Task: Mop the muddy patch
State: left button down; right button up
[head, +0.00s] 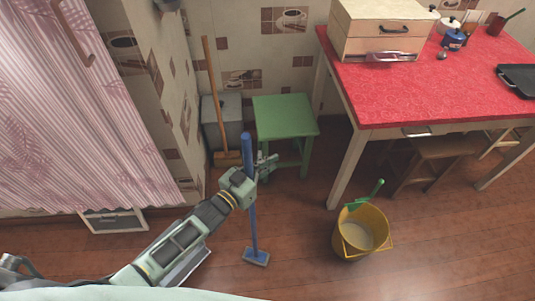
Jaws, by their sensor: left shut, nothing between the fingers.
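A blue mop (251,210) stands near upright on the wooden floor, its flat blue head (256,257) down. My left gripper (269,166) is at the upper part of the mop's blue pole, in front of the green stool. Its fingers are shut with nothing between them; whether they touch the pole I cannot tell. A yellow bucket (345,243) with pale liquid stands on the floor to the right, with a green-handled tool (367,195) sticking up at its rim. I cannot make out a muddy patch. My right gripper is not in view.
A green stool (284,110) stands by the wall, beside a grey bin (222,120) and a wooden-handled broom (213,75). A red-topped table (440,85) with a brown stool (430,155) under it is at right. A striped curtain (70,120) hangs at left. Floor around the bucket is clear.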

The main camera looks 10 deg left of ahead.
pick_arm(q)
jog(key=shift+s+r, duration=0.1)
jog(key=shift+r, duration=0.05)
jog(key=shift+s+d+p, duration=0.25)
jog(key=shift+s+p, duration=0.15)
jog(key=shift+s, duration=0.85)
notch_tip(320, 180, up, 7)
jog(key=p, duration=0.6)
jog(key=shift+p, duration=0.3)
